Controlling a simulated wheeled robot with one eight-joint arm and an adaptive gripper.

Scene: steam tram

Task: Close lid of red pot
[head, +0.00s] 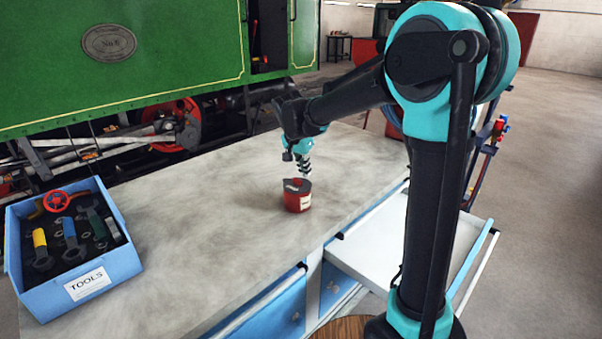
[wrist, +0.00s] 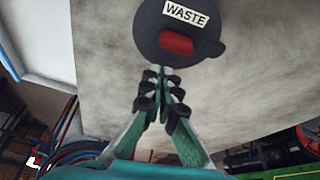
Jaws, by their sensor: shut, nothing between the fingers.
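The red pot (head: 298,202) stands upright on the grey bench top, near the bench's front edge. Its dark round lid (wrist: 165,22) carries a white WASTE label and a red block-shaped handle (wrist: 176,43). The lid lies over the pot's top; I cannot tell whether it is fully seated. In the wrist view the lid hides the pot's body. My gripper (wrist: 157,72) is shut and empty, its fingertips close to the lid's edge. In the head view my gripper (head: 304,174) is just above and beside the pot's top; contact is unclear.
The bench top (head: 200,230) is clear around the pot. A blue tool box (head: 75,250) with several tools stands at the left end. A white drawer (head: 420,240) is pulled out at the right of the bench. A green tram (head: 120,80) stands behind.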

